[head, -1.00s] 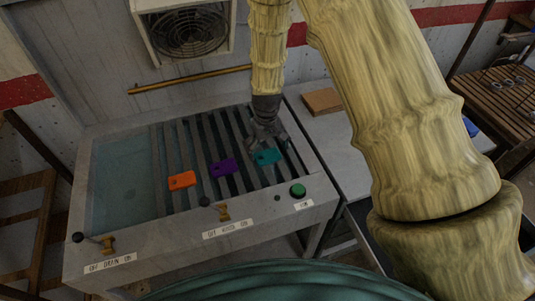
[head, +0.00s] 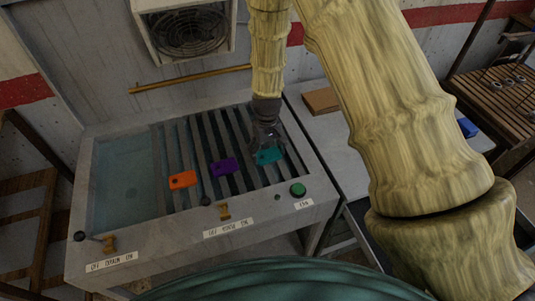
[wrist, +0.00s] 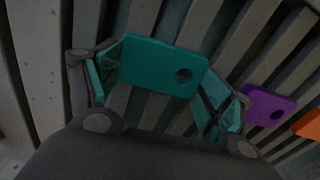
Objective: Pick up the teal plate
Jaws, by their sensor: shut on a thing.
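The teal plate (head: 269,156) is a small flat plate with a round hole near one end, over the slatted rack on the right side of the basin. In the wrist view the teal plate (wrist: 160,66) lies between my gripper's two fingers. My gripper (head: 266,145) reaches down from above and is shut on the plate; it also shows in the wrist view (wrist: 163,95). The fingers partly hide the plate's far edge in the head view. I cannot tell how far the plate is above the slats.
A purple plate (head: 224,167) and an orange plate (head: 182,180) lie on the slats (head: 205,140) to the left. A green button (head: 298,189) and brass valves sit on the front ledge. A brown block (head: 321,101) lies on the counter at the right.

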